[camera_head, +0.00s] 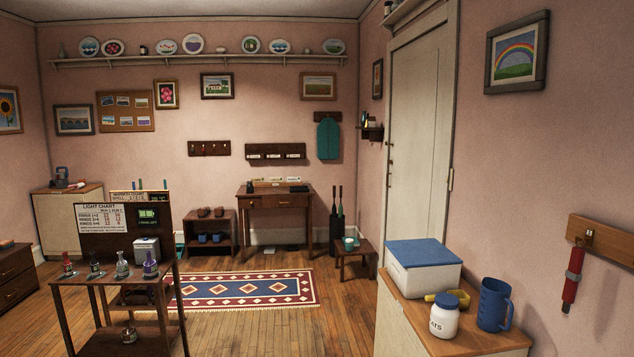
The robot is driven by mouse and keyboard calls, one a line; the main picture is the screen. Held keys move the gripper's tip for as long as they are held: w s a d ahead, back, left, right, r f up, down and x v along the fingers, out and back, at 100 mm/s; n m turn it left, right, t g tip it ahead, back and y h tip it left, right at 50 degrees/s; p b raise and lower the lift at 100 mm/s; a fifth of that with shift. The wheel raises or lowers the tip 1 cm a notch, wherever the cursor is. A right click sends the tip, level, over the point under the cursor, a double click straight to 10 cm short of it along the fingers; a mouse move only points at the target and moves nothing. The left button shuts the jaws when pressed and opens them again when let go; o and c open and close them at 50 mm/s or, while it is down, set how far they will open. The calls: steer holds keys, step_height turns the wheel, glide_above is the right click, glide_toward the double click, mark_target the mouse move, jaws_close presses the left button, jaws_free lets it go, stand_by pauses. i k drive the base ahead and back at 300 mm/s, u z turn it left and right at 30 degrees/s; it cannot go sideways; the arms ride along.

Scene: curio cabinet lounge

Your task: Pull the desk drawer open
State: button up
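The brown wooden desk (301,202) stands against the far pink wall, a little left of the picture's middle. Its drawer front (270,202) sits just under the top and looks flush with the desk frame, so it appears shut. The handle is too small to make out clearly. A dark flat item (299,189) lies on the right of the desk top, and a low rack of small items stands at its back. My gripper is not in view.
A patterned rug (243,290) lies before the desk on open wood floor. A small shelf (209,218) stands left of the desk, an umbrella stand (335,232) and stool (354,249) right. A dark bottle stand (115,279) is near left; a cabinet with a blue-lidded box (423,277) is near right.

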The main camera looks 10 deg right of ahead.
mark_target(275, 201)
steer(key=z, duration=0.2)
steer(key=i, duration=7.25)
steer(key=u, duration=0.6)
